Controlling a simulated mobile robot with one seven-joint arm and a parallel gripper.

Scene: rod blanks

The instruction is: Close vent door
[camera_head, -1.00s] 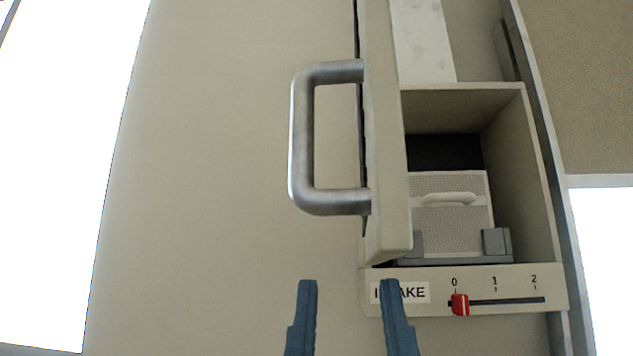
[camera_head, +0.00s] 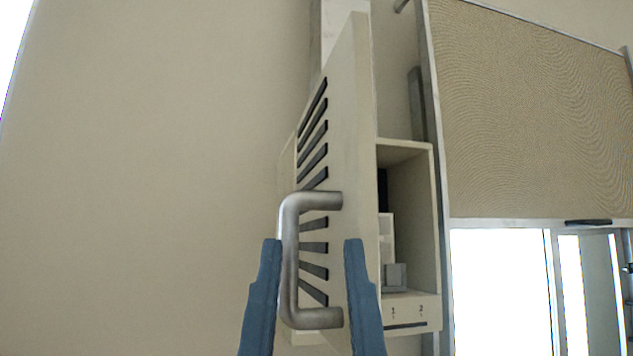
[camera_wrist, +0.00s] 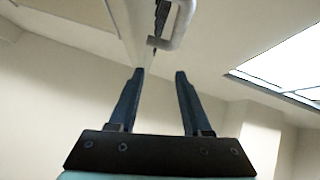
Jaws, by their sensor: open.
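The vent door (camera_head: 353,120) is a cream slatted panel standing open, seen at a steep angle in the head view. Its grey C-shaped handle (camera_head: 290,255) is on the slatted face. My gripper (camera_head: 312,242) is open, its blue fingers on either side of the handle's grip bar in the picture; I cannot tell whether they touch it. In the wrist view, the handle (camera_wrist: 181,25) is beyond and above the open fingertips (camera_wrist: 160,72), apart from them. The vent housing (camera_head: 437,215) stands behind the door, its interior partly hidden by the door.
A pale filter block (camera_head: 386,240) and a grey bracket (camera_head: 396,277) sit inside the housing. A slider slot (camera_head: 405,325) runs along its lower front. A textured panel (camera_head: 535,110) and bright window (camera_head: 500,285) are at right. The wall at left is bare.

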